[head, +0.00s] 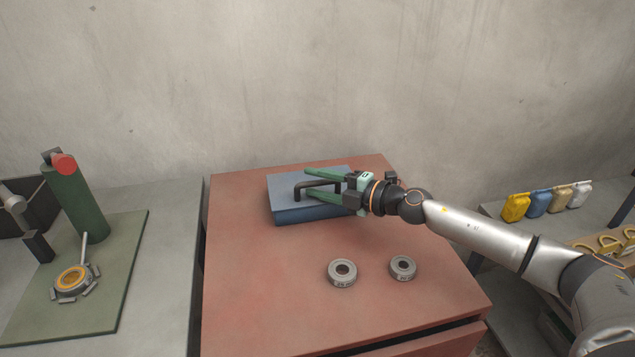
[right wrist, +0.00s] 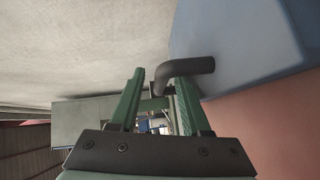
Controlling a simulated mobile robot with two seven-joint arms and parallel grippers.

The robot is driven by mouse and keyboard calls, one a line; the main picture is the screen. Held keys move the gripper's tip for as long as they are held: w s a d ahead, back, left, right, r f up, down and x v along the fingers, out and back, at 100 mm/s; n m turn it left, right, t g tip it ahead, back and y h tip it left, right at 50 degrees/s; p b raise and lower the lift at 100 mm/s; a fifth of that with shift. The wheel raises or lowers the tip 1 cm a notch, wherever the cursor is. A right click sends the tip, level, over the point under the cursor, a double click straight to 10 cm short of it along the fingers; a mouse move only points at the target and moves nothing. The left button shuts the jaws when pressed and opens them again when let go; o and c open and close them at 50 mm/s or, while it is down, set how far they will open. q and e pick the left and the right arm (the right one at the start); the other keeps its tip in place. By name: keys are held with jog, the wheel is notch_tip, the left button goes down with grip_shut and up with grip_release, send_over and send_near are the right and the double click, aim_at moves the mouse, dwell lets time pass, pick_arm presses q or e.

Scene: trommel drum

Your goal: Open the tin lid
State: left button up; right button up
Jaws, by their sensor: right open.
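The tin (head: 300,214) is a blue box on the red-brown cabinet top. Its lid (head: 285,184) lies flat on it and looks shut, with a black bar handle (head: 318,185) on top. My right gripper (head: 308,182) reaches in from the right over the lid, its green fingers open, one on the far side and one on the near side of the handle. In the right wrist view the handle (right wrist: 188,68) shows beside the right-hand finger, its end reaching between the open fingers (right wrist: 155,85). I cannot tell whether they touch. The left gripper is not in view.
Two grey round weights (head: 342,273) lie on the cabinet top (head: 250,300) in front of the tin. The cabinet top's front left is clear.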

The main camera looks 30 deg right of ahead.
jog(key=shift+c, duration=0.3)
grip_shut()
dwell(1.0)
